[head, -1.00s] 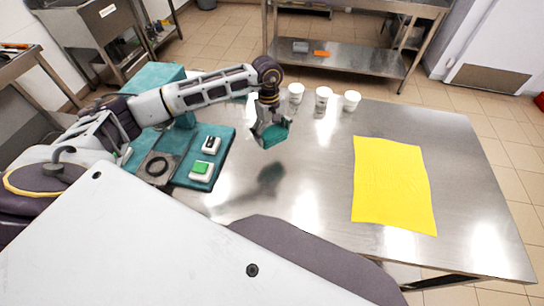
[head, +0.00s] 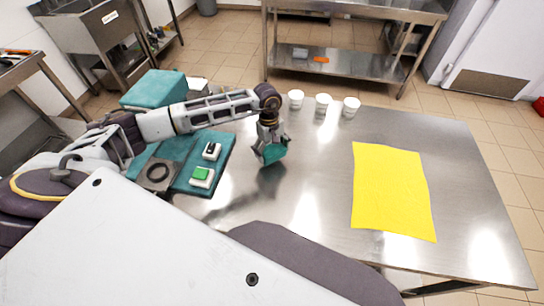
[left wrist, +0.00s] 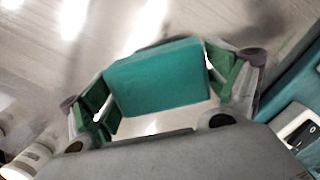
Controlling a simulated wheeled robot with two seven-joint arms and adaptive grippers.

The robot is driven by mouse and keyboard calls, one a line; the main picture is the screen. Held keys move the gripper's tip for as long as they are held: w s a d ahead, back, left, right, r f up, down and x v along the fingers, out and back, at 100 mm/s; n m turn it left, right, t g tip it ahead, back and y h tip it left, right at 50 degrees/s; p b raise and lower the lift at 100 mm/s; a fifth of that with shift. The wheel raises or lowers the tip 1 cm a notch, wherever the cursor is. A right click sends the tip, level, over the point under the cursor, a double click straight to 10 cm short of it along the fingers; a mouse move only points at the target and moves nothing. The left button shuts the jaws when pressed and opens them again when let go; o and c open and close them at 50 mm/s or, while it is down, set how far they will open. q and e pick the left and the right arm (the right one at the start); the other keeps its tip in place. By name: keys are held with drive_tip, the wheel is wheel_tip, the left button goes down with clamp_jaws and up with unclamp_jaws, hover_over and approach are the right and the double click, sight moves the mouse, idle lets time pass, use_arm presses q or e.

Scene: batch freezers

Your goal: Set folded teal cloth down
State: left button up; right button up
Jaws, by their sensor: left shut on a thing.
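The folded teal cloth (head: 275,153) is a small block held in my left gripper (head: 268,148) over the steel table (head: 290,205). In the left wrist view the cloth (left wrist: 158,77) sits between the two green-padded fingers of the left gripper (left wrist: 163,88), which is shut on it. The cloth is low and close to the tabletop; I cannot tell whether it touches. My right gripper is not in view.
A yellow cloth (head: 392,190) lies flat on the right of the table. Several white cups (head: 322,105) stand along the back edge. Bare steel surrounds the cloth.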

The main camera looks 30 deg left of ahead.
sight(270, 147)
use_arm(q)
drive_tip(key=shift+f, duration=0.1)
drive_tip(key=shift+f, duration=1.85)
drive_tip(key=shift+f, duration=0.15)
drive_tip(key=o, duration=0.8)
drive_tip(key=shift+c, duration=0.2)
drive_tip(key=shift+w+a+r+b, duration=0.1)
drive_tip(key=shift+a+r, duration=0.1)
drive_tip(key=shift+r, duration=1.85)
drive_tip(key=shift+w+a+r+b, duration=0.15)
drive_tip(key=shift+a+r, duration=0.05)
drive_tip(key=shift+r, duration=1.8)
drive_tip(key=shift+w+a+r+b, duration=0.1)
drive_tip(key=shift+a+r, duration=0.1)
drive_tip(key=shift+r, duration=1.85)
